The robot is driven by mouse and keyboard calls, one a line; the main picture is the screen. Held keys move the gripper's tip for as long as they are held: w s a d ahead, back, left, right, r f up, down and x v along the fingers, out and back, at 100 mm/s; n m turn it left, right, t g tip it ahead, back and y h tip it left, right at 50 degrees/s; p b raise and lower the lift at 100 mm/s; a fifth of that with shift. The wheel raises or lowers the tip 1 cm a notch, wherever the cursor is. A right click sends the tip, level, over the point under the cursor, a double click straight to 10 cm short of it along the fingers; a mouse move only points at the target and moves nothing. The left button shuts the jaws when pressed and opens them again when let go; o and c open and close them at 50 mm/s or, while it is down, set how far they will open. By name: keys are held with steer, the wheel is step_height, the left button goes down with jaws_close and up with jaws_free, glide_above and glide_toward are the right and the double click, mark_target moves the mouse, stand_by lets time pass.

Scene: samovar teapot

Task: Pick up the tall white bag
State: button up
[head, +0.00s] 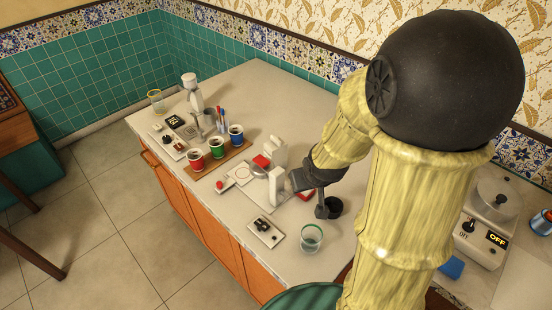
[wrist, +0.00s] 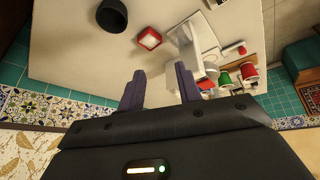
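Two upright white objects stand near the middle of the counter in the head view: one farther back (head: 279,152) and one nearer (head: 275,186), just left of my gripper (head: 296,183). I cannot tell for certain which is the tall white bag. White shapes (wrist: 192,54) also show in the wrist view, up and right of the fingers and partly behind the right one. My gripper (wrist: 160,88) is open there, with bare counter between its fingertips. It appears to hold nothing.
A black cup (head: 331,207) and a red-topped item (wrist: 149,39) are close to my gripper. Coloured cups (head: 216,148) stand on a wooden board to the left. A clear glass (head: 311,238) is near the front edge. A tiled wall (head: 289,49) runs behind the counter.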

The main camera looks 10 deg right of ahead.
steer(key=w+d+f+n+t+b, duration=0.2)
steer(key=w+f+t, duration=0.25)
steer(key=w, duration=0.35)
steer(key=n+t+y+b, duration=0.2)
steer(key=t+y+b, duration=0.4)
steer(key=t+y, duration=0.15)
glide_toward(280, 145)
steer(key=s+d+g, duration=0.1)
steer(key=s+d, duration=0.1)
steer(key=shift+s+a+r+y, duration=0.2)
steer(key=shift+s+r+y, duration=0.05)
steer(key=shift+r, duration=0.15)
steer(key=shift+w, duration=0.1)
steer(key=p+x, duration=0.2)
steer(key=x, duration=0.9)
steer(key=shift+w+a+p, duration=0.15)
steer(key=shift+w+p, duration=0.15)
steer(key=shift+p, duration=0.05)
steer(key=shift+w, duration=0.2)
steer(key=shift+w+a, duration=0.1)
